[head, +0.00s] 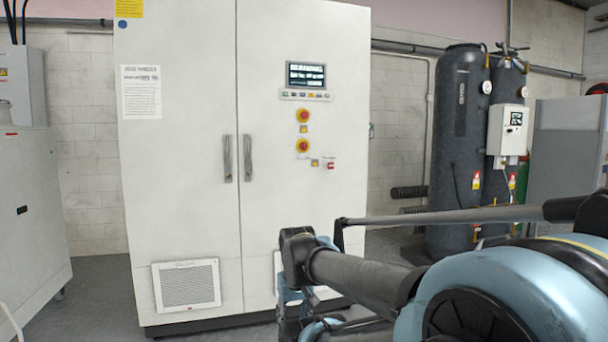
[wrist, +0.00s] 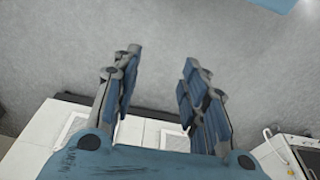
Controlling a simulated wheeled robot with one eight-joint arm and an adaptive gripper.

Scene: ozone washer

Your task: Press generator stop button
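A tall white cabinet (head: 180,200) with two doors stands ahead in the head view. Labels are too small to read, so I cannot tell which is the generator stop button. My gripper (wrist: 162,58) is open and empty in the wrist view, pointing over grey floor. In the head view it is low before the cabinet, well below the buttons, mostly hidden by my arm. No button shows in the wrist view.
A display panel (head: 306,76) is above the buttons, and door handles (head: 237,158) are to their left. Dark tanks (head: 457,150) stand right of the cabinet. A white unit (head: 32,220) stands at far left. Floor between is clear.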

